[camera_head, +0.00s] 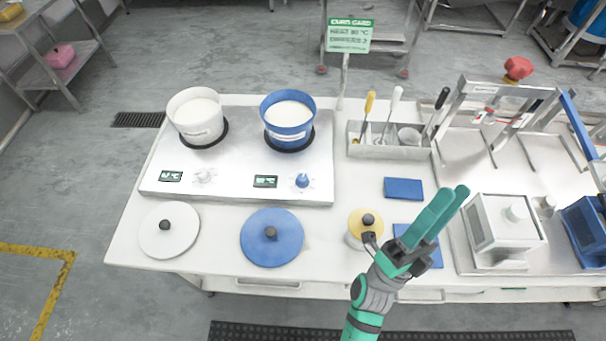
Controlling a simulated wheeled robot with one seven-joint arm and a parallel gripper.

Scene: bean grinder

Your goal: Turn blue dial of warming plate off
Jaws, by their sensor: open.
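The warming plate (237,168) is a flat metal box at the left of the table. Its front face holds a blue dial (302,181) on the right and a white dial (203,176) on the left, each with a small dark display to its left. A blue pot (289,134) and a white pot (197,131), both filled with something white, stand on the plate. My gripper (448,207) is open and empty, to the right of the blue dial and well apart from it, over the table's front part. The dial's exact pointer setting is too small to read.
A blue lid (272,237), a white lid (169,230) and a yellow-lidded jar (364,228) stand along the front. A utensil tray (389,150) is behind my gripper. A white box-shaped device (503,230) is right. Blue pads (404,188) lie near my gripper.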

